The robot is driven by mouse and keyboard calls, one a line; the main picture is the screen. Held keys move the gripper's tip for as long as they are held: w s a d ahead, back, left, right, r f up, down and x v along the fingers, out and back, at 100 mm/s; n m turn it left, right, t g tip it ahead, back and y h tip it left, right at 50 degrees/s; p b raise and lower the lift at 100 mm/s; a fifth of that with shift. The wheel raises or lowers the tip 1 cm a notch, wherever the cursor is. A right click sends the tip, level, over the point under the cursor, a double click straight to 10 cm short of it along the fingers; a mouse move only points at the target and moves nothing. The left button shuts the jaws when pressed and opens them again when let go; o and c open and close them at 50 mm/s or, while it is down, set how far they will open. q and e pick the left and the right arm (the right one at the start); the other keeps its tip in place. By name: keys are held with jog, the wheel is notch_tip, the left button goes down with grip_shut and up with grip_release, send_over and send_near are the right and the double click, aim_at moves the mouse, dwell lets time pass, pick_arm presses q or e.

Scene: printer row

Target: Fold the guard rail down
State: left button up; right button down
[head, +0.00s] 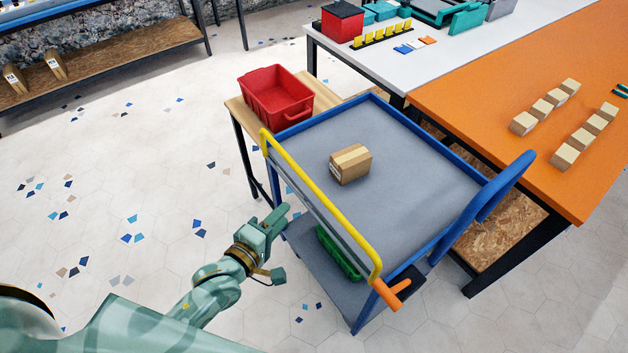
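The yellow guard rail (315,198) stands raised along the near left side of a blue-framed cart (420,165), above the edge of its grey top deck. An orange lever or grip (391,293) sits at the rail's near lower end. My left gripper (284,215) is left of the cart, beside the rail in the picture and apart from it. It appears empty; I cannot make out the gap between its fingers. My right gripper is not in view.
A cardboard box (350,164) lies on the cart's top deck and a green crate (338,254) on its lower shelf. A red bin (275,95) stands on a wooden table behind. An orange bench (500,85) flanks the right side. The floor at left is clear.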

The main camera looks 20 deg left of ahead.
aim_at(313, 184)
pick_arm(q)
jog(key=b+x, duration=0.3)
jog(key=x, duration=1.1)
jog(key=shift+w+f+b, duration=0.15)
jog(key=shift+f+b, duration=0.05)
jog(key=shift+b, duration=0.15)
jog(key=shift+w+d, duration=0.15)
jog(key=shift+w, duration=0.25)
grip_shut()
